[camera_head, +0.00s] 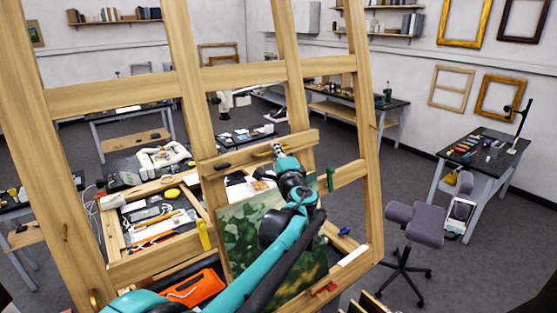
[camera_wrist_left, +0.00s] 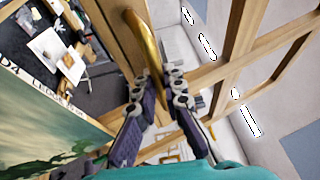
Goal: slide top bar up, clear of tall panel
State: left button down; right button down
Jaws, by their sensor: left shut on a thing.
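The top bar (camera_head: 232,158) is a wooden crosspiece on a big wooden easel (camera_head: 197,95). It slants slightly up to the right. In the left wrist view a curved brass handle (camera_wrist_left: 145,35) runs along the wooden bar (camera_wrist_left: 112,32) and between my fingers. My left gripper (camera_head: 277,152) is shut on that handle; it also shows in the left wrist view (camera_wrist_left: 161,98). The panel (camera_head: 250,225), a green painting, stands below the bar, partly hidden by my teal arm. Its edge also shows in the left wrist view (camera_wrist_left: 35,112). I cannot tell whether bar and panel touch. My right gripper is out of view.
An easel crossbeam (camera_head: 120,92) spans above the bar, with open space between. An orange tool (camera_head: 193,290) lies low by the easel. A purple chair (camera_head: 415,222) and worktable (camera_head: 488,150) stand at right.

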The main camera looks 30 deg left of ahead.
pick_arm(q)
jog(key=c, duration=1.9)
grip_release()
jog(key=v, duration=1.2)
jog(key=shift+f, duration=0.1)
